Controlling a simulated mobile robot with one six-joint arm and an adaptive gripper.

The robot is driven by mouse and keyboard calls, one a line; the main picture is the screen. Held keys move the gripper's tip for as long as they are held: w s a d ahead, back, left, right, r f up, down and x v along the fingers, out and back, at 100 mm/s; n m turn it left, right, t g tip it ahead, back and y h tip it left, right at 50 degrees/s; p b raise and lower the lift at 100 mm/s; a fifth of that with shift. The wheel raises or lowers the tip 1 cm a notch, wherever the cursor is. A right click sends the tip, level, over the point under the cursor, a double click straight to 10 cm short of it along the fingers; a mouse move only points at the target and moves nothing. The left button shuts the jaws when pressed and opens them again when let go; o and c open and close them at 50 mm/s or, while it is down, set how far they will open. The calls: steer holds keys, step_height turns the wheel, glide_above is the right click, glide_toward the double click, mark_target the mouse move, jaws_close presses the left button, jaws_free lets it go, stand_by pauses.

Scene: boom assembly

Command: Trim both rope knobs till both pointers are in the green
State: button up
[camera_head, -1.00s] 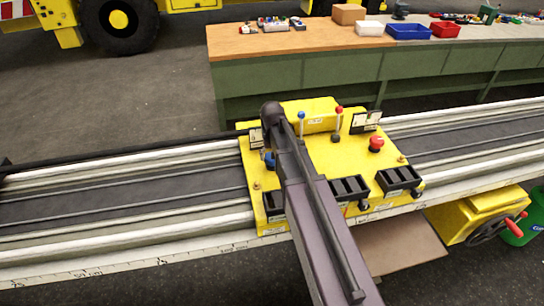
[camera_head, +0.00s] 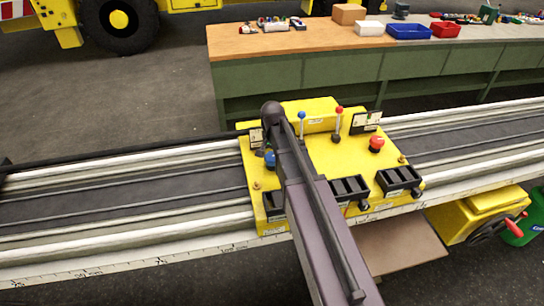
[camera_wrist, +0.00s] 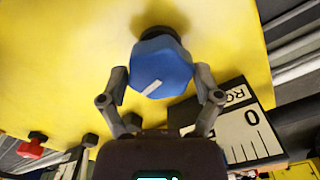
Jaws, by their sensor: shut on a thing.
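The blue rope knob (camera_wrist: 161,70) with a white index line is in the wrist view, between the two fingers of my gripper (camera_wrist: 160,80), which is shut on it. In the head view the blue knob (camera_head: 269,158) shows partly beside my arm, which hides my gripper there. The red rope knob (camera_head: 376,143) stands free on the right of the yellow panel (camera_head: 325,160). The left gauge (camera_head: 256,138) and right gauge (camera_head: 367,122) are too small to read. In the wrist view a gauge (camera_wrist: 240,135) shows a 0 and scale marks; I cannot make out its pointer or any green.
A blue-topped lever (camera_head: 302,117) and a red-topped lever (camera_head: 338,113) stand on the panel between the knobs. Black trays (camera_head: 398,180) line its front edge. A workbench (camera_head: 290,75) with bins stands behind.

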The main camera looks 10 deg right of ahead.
steer(key=o, duration=0.9)
steer(key=shift+n, duration=0.4)
